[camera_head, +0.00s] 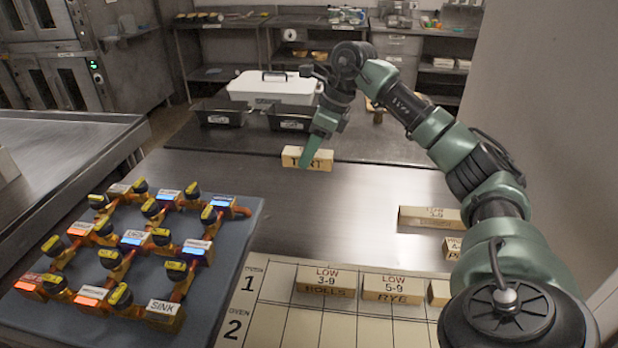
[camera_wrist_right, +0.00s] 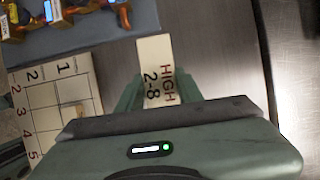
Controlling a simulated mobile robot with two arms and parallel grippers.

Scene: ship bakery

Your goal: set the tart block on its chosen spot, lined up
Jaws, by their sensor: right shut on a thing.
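The tart block (camera_head: 293,160) is a pale wooden block with TART on its front, near the back of the steel counter. My right gripper (camera_head: 318,150) is shut on it from above. In the right wrist view the block's top (camera_wrist_right: 155,60) reads HIGH 2-8, between the fingers. I cannot tell whether the block touches the counter. The white grid board (camera_head: 275,290), with numbered rows, lies at the front, apart from the block; part of it shows in the right wrist view (camera_wrist_right: 45,97). My left gripper is not in view.
The rolls block (camera_head: 325,282) and rye block (camera_head: 392,288) stand in the board's first row. More blocks (camera_head: 428,218) lie at the right. A blue-grey panel (camera_head: 225,262) with valves and labels is at the left. Dark bins (camera_head: 220,112) and a white tub (camera_head: 273,88) stand behind.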

